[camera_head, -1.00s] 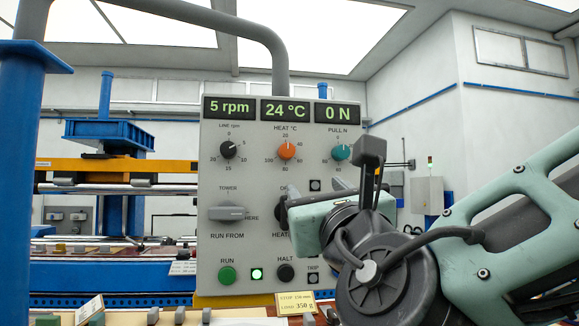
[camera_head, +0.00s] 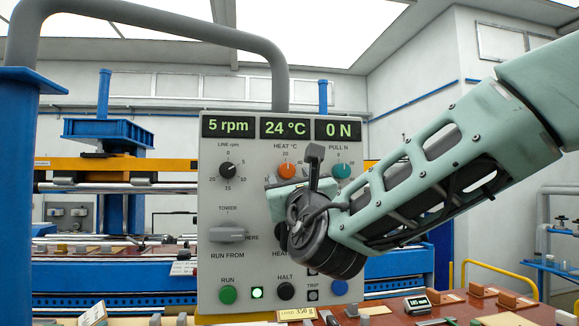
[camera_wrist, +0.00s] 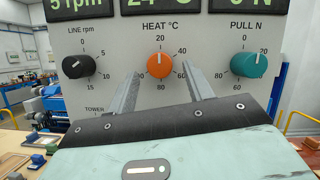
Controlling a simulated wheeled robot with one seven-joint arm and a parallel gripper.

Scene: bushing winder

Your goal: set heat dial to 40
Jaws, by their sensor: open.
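The orange heat dial (camera_head: 286,171) is on the grey control panel, in the middle of the top row of dials. In the wrist view the heat dial (camera_wrist: 160,65) has its white pointer straight up at 20; the 40 mark is to its upper right. The heat readout (camera_head: 286,128) shows 24 °C. My gripper (camera_wrist: 160,82) is open, with one finger on each side of the heat dial in the wrist view and nothing between them. Contact with the panel cannot be told. In the head view my wrist hides the fingers and part of the panel below the dial.
The black line dial (camera_head: 228,170) is left of the heat dial and the teal pull dial (camera_head: 341,170) is right. Below are the tower selector (camera_head: 228,235), a green run button (camera_head: 228,295) and a black halt button (camera_head: 286,291). My wrist covers the heater switch.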

